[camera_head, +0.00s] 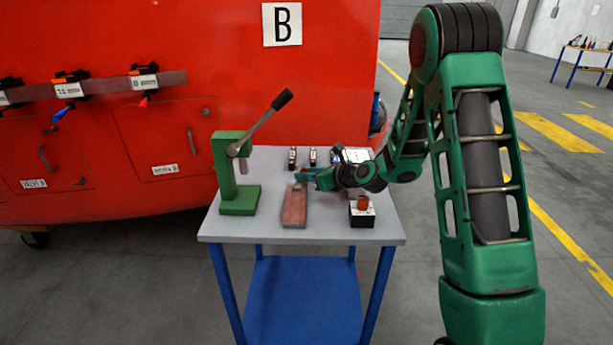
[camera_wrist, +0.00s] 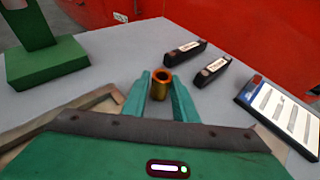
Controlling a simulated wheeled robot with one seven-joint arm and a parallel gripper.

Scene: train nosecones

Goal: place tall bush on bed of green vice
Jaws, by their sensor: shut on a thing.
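The tall bush (camera_wrist: 160,83) is an orange-bronze hollow cylinder, seen upright between my fingertips in the wrist view. My gripper (camera_wrist: 162,95) is shut on it. In the head view my gripper (camera_head: 305,176) is above the back end of the brown tray; the bush cannot be made out clearly there. The green vice (camera_head: 226,165) stands at the left of the table, with a grey lever and black handle raised to the right. Its flat green bed (camera_head: 240,204) looks bare and lies left of my gripper. The bed also shows at upper left in the wrist view (camera_wrist: 45,64).
The grey table (camera_head: 330,233) also bears a brown tray (camera_head: 294,209), a black box (camera_head: 362,218) with an orange-brown piece on top, and two black labelled blocks (camera_wrist: 185,53) (camera_wrist: 212,71). A white-labelled case (camera_wrist: 280,112) is at right. The red train wall (camera_head: 240,80) rises behind.

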